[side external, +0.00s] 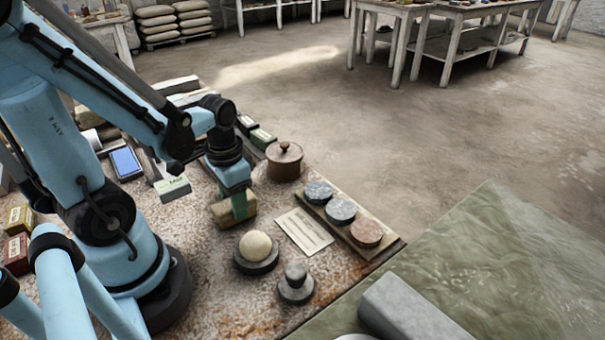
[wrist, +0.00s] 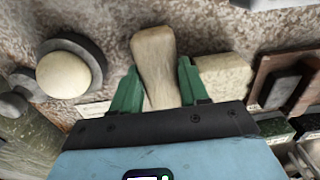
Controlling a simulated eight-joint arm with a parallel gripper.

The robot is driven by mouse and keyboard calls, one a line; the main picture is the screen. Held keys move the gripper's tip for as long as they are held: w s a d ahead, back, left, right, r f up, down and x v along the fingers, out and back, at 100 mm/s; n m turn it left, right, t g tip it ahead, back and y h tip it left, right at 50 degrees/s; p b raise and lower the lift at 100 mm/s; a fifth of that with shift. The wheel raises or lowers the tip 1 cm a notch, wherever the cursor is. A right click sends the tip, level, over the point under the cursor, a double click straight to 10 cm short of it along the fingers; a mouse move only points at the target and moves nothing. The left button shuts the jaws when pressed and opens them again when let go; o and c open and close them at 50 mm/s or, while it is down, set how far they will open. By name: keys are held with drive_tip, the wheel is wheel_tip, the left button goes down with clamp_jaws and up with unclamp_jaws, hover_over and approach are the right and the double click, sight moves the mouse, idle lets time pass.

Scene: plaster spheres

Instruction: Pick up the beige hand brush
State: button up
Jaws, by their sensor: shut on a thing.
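The beige hand brush (wrist: 154,55) lies between the two green fingers of my gripper (wrist: 158,82) in the wrist view, its wider rounded end pointing away from the wrist. In the side external view my gripper (side external: 240,207) points down at the bench and is shut on the brush (side external: 221,213), whose pale end shows left of the green finger. The finger hides part of the brush. I cannot tell whether the brush touches the bench.
A cream sphere (side external: 255,246) on a dark round base stands close in front. A grey knobbed weight (side external: 295,284), a brown lidded pot (side external: 285,161) and a board with round stone discs (side external: 341,212) stand nearby. A pale block (wrist: 225,76) lies right of the fingers.

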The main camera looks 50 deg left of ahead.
clamp_jaws()
drive_tip(key=shift+r, duration=1.25)
drive_tip(key=shift+s+d+r, duration=0.1)
drive_tip(key=shift+d+r, duration=0.05)
drive_tip(key=shift+r, duration=0.35)
drive_tip(key=shift+d+r, duration=0.15)
drive_tip(key=shift+r, duration=0.3)
drive_tip(key=s+d+r, duration=0.2)
drive_tip(key=d+r, duration=0.4)
drive_tip(key=d, duration=0.4)
drive_tip(key=shift+s+d+r, duration=0.3)
drive_tip(key=shift+d, duration=0.1)
drive_tip(key=shift+a, duration=0.1)
drive_tip(key=shift+w+a+r+h, duration=0.55)
drive_tip(key=shift+a+r+h, duration=0.35)
drive_tip(key=shift+a+h, duration=1.15)
drive_tip(key=shift+y, duration=0.35)
drive_tip(key=shift+a+x, duration=0.15)
drive_tip(key=shift+x, duration=1.45)
drive_tip(key=shift+a+x, duration=0.15)
drive_tip(key=shift+x, duration=1.45)
